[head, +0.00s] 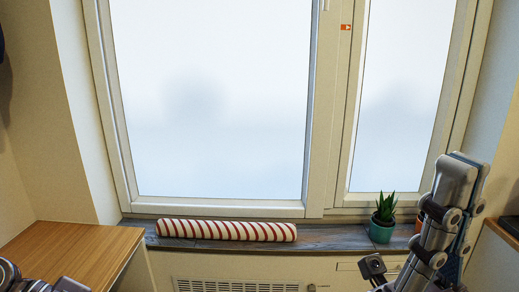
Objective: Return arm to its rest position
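My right gripper (414,218) is at the lower right, in front of the windowsill. One grey finger with its linkage rises at the right, and a smaller dark tip shows lower to the left, with a wide gap between them. It looks open, with nothing held. Only dark parts of my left arm and gripper (66,285) show at the bottom left corner, by the wooden top. Most of it is cut off by the frame edge, so its fingers cannot be made out.
A red-and-white striped bolster (226,230) lies on the dark windowsill (325,238). A spiky plant in a teal pot (381,231) stands on the sill close to my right gripper in the picture. A wooden top (72,249) is at the left, and a vent (238,286) is below the sill.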

